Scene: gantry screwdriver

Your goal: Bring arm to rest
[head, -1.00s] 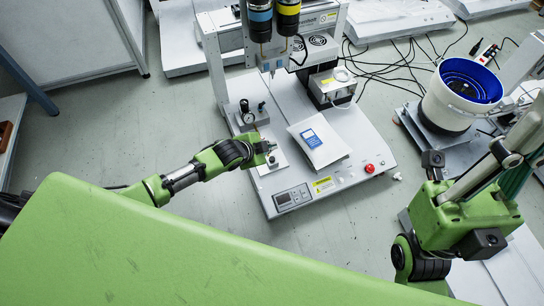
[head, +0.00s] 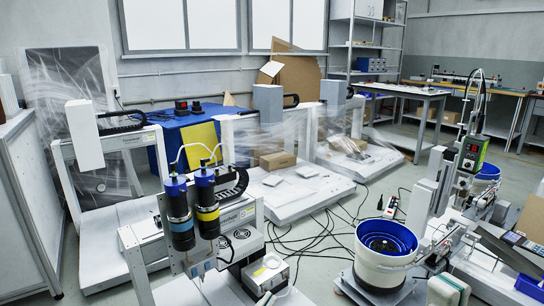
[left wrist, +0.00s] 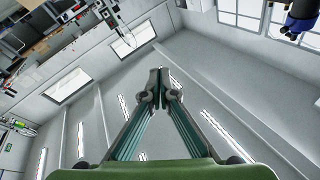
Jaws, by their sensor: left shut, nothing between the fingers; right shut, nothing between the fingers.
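My left gripper (left wrist: 163,75) shows only in the left wrist view. Its two fingers run up from the green wrist body and meet at the tips; it is shut with nothing between them. Behind it are ceiling and walls with strip lights, so it is clear of the tables. The gantry screwdriver station (head: 262,212) stands at the lower left centre of the head view, with a blue-ringed and a yellow-ringed screwdriver cylinder (head: 207,200). Its lower part is cut off.
A white feeder bowl with a blue inside (head: 385,255) stands right of the station. Cables (head: 310,238) lie on the floor between them. Wrapped gantry machines stand behind, near a blue-covered table (head: 190,140). A workbench (head: 405,92) and shelves (head: 365,45) are at the back.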

